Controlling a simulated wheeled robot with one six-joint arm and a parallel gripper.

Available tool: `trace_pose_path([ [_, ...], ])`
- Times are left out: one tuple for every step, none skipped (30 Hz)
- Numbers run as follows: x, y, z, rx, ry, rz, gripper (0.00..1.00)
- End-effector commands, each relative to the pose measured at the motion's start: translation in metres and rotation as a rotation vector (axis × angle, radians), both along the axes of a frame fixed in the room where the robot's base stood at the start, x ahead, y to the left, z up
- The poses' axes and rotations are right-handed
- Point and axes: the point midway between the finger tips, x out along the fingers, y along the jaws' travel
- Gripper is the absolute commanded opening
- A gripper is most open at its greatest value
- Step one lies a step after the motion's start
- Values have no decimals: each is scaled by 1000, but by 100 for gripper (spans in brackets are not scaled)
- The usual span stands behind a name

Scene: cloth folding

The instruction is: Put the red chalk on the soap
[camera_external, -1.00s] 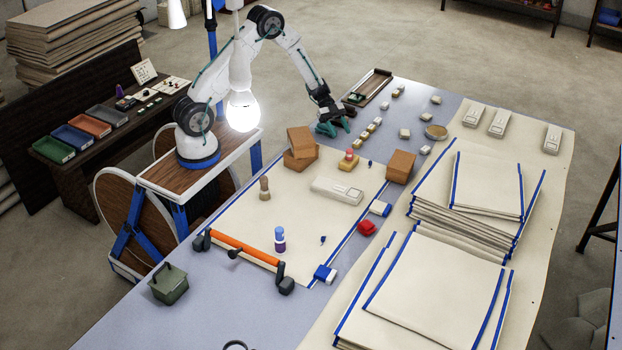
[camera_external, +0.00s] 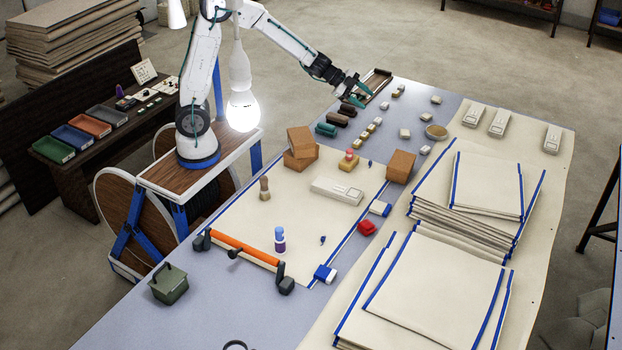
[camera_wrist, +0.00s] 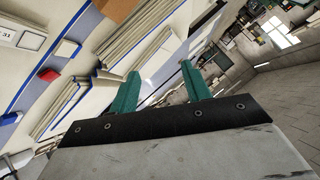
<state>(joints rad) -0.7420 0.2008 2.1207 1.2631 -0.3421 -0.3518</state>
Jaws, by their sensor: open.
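A small red piece (camera_external: 349,154), which looks like the red chalk, stands on a yellow-tan block (camera_external: 347,165), which looks like the soap, near the back of the cream cloth. They are too small to identify for certain. The red piece rests on top of the block, with nothing holding it. My gripper (camera_external: 359,94) is raised at the far end of the table, near the wooden tray, well behind and apart from both. In the wrist view my gripper (camera_wrist: 160,87) shows two green fingers apart, with nothing seen held between them.
Tan blocks (camera_external: 300,143) and another tan block (camera_external: 400,166) flank the yellow-tan one. A pale box (camera_external: 337,190) lies in front. A red lump (camera_external: 367,228) is nearer. A wooden tray (camera_external: 376,82) is below my gripper. Cloth stacks (camera_external: 435,285) fill the right side.

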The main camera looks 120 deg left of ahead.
Motion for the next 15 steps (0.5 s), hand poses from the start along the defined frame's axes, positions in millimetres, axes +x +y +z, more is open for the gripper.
trace_pose_path([
  [-1,-23,25,26,2,52,48],
  [-6,-34,35,31,9,92,48],
  [-14,-50,47,34,22,143,48],
  [-21,-62,55,31,33,180,48],
  [-30,-75,62,26,48,214,48],
  [-43,-94,69,11,70,256,48],
  [-54,-108,74,-3,89,285,48],
  [-66,-123,77,-22,109,312,48],
  [-82,-144,79,-49,143,342,48],
  [-96,-160,80,-74,170,360,48],
  [-111,-176,80,-99,200,375,48],
  [-131,-199,78,-139,245,391,48],
  [-147,-216,76,-169,280,397,48],
  [-163,-233,74,-201,318,400,48],
  [-185,-255,70,-242,371,397,48],
])
